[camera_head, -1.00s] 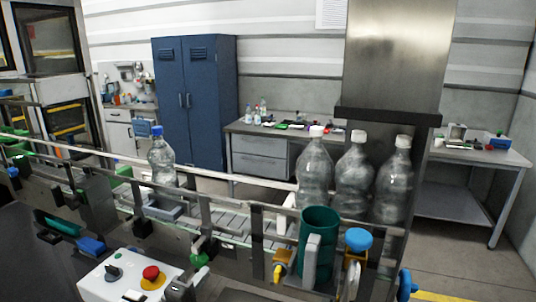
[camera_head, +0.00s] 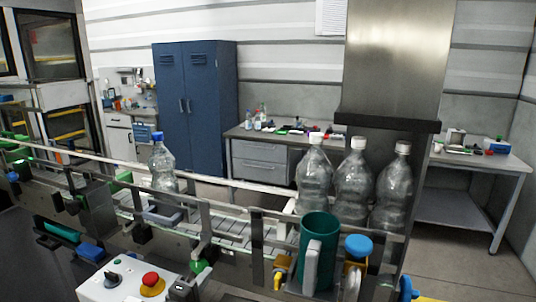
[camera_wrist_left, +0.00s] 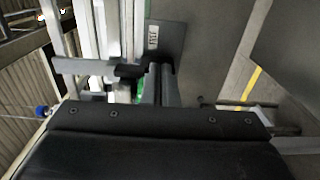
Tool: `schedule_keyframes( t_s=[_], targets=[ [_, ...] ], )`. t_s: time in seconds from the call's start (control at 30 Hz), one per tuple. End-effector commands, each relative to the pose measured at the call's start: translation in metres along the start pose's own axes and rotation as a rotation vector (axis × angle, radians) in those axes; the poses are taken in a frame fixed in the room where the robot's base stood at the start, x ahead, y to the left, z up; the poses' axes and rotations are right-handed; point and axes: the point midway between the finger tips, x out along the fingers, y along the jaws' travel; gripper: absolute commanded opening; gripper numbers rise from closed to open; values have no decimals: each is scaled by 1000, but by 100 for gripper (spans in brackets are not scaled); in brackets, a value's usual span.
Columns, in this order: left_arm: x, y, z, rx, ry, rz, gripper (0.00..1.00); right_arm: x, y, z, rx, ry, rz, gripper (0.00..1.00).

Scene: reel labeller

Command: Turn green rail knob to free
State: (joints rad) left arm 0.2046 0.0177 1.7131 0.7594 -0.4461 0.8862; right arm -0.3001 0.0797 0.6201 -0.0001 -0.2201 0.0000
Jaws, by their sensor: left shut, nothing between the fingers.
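The green rail knob (camera_head: 200,267) sits low on the near side of the conveyor's guide rail, just right of the control box. My left gripper (camera_head: 184,290) shows only in part at the lower edge of the head view, just below and left of the knob. In the left wrist view my left gripper's fingers (camera_wrist_left: 160,72) are shut with nothing between them. A bit of green (camera_wrist_left: 140,88) shows beside the fingers there, mostly hidden, and I cannot tell whether they touch it. My right gripper is not in view.
A control box with a red button (camera_head: 152,283) stands left of the knob. A teal cup (camera_head: 318,245) and blue knob (camera_head: 358,246) are to the right. A blue-capped bottle (camera_head: 162,170) and several white-capped bottles (camera_head: 353,185) stand along the conveyor (camera_head: 232,226).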

Motion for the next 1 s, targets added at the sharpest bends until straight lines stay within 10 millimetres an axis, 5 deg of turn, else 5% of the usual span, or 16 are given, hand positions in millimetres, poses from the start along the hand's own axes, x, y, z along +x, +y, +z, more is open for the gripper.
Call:
schedule_keyframes(
  t_s=[1.0],
  targets=[
    [0, 4, -3, 2, 3, 4, 0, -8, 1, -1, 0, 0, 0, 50]
  ],
)
